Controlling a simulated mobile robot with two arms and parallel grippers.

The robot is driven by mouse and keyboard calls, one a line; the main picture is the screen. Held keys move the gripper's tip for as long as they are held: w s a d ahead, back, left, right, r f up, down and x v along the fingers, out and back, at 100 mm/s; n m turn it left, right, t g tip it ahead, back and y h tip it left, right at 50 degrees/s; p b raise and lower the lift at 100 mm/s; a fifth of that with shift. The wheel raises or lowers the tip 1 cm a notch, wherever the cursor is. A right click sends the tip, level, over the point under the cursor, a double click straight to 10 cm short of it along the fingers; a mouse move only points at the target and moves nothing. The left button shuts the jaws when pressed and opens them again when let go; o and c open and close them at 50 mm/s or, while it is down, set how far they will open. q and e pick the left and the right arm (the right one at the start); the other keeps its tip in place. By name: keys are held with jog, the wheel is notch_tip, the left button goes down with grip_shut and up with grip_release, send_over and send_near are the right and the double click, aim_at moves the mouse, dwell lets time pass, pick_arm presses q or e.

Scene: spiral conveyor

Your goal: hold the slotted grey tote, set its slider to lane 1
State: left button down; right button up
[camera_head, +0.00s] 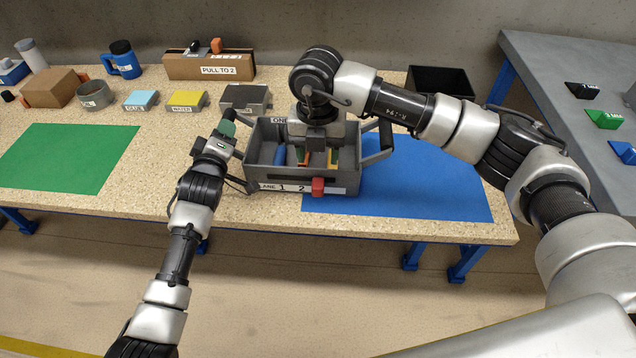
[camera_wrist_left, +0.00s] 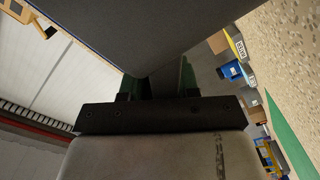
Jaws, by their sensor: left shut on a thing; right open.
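The slotted grey tote (camera_head: 258,163) stands upright at the front middle of the bench, partly over the blue mat. My left gripper (camera_head: 230,126) is shut on its left handle; in the left wrist view the green fingers (camera_wrist_left: 158,85) grip a dark bar beside the tote's wall (camera_wrist_left: 140,35). The red slider (camera_head: 318,187) is on the tote's front, just right of the printed 2; the 1 is further left. My right gripper (camera_head: 318,157) is open, pointing down into the tote, apart from the slider. A blue cylinder (camera_head: 280,155) lies inside; the gripper hides part of the interior.
The blue mat (camera_head: 410,187) is clear to the right, the green mat (camera_head: 65,158) to the left. A dark bin (camera_head: 440,80), a "PULL TO 2" box (camera_head: 208,66), a blue mug (camera_head: 121,60) and small blocks line the back. A grey table (camera_head: 570,70) stands right.

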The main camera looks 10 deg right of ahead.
aim_at(318, 184)
notch_tip(318, 184, down, 10)
dwell(0.3)
grip_shut()
